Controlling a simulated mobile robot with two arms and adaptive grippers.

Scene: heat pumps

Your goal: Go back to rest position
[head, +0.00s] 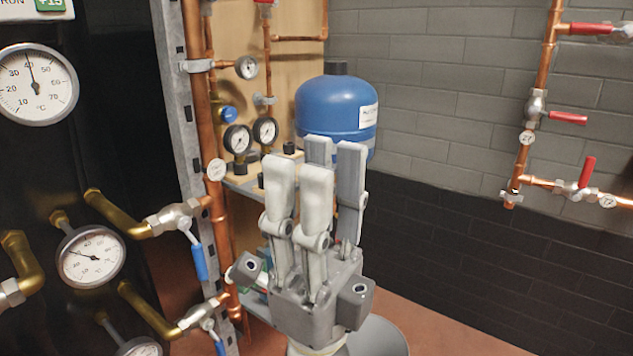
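My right gripper (316,155) stands in the lower middle of the head view, with its fingers pointing straight up. Its light front fingers and grey back fingers stand upright with narrow gaps between them, so it looks open. I see nothing held in it. The fingers cover part of the blue tank's lower body from this viewpoint; whether they are near it in depth is hard to tell. My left gripper is not in view.
A blue tank (337,104) stands behind the gripper. A dark panel with gauges (36,84) and blue-handled valves (199,262) is at left. Copper pipes with red-handled valves (568,117) run along the brick wall at right. Reddish floor (440,330) shows at the lower right.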

